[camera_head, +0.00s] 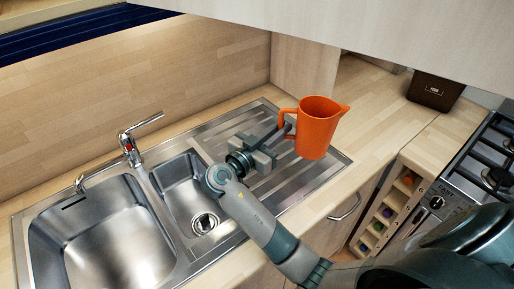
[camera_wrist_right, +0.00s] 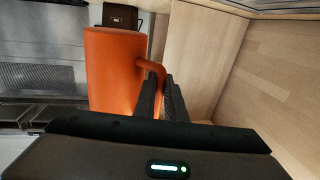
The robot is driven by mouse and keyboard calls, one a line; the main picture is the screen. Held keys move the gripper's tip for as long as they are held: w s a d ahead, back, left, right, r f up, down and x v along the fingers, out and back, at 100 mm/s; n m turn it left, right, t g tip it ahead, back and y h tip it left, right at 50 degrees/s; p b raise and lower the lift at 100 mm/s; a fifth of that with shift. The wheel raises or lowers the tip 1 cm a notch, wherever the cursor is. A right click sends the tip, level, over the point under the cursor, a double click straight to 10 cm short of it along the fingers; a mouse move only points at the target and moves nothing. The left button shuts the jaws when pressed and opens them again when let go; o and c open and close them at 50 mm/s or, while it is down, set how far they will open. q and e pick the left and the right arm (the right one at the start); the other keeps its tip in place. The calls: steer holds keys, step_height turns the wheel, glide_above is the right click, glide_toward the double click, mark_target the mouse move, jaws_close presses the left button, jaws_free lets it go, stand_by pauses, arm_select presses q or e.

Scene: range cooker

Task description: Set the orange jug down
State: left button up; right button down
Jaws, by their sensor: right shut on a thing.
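The orange jug (camera_head: 318,127) is upright above the right end of the sink's ribbed drainboard (camera_head: 309,178), with its handle to the left and its spout to the right. My right gripper (camera_head: 284,131) is shut on the jug's handle. In the right wrist view the jug (camera_wrist_right: 114,70) stands left of the fingers, and the handle (camera_wrist_right: 152,70) runs between the fingertips of the gripper (camera_wrist_right: 162,92). I cannot tell whether the jug's base touches the drainboard. My left gripper does not show.
The steel sink has a large basin (camera_head: 103,240) and a small basin (camera_head: 186,190) on the left, with a tap (camera_head: 130,150) behind. A dark box (camera_head: 435,91) stands on the wooden counter (camera_head: 372,117) at the back right. A gas hob (camera_head: 484,160) is at the right edge.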

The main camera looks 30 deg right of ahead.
steer(key=w+a+f+p, duration=0.4)
steer(key=w+a+f, duration=0.3)
steer(key=w+a, duration=0.1)
steer(key=shift+w, duration=0.2)
steer(key=shift+p, duration=0.35)
step_height(320, 180, down, 2)
steer(key=shift+f+p, duration=0.1)
steer(key=shift+p, duration=0.5)
steer(key=shift+f, duration=0.85)
steer(key=shift+f, duration=0.1)
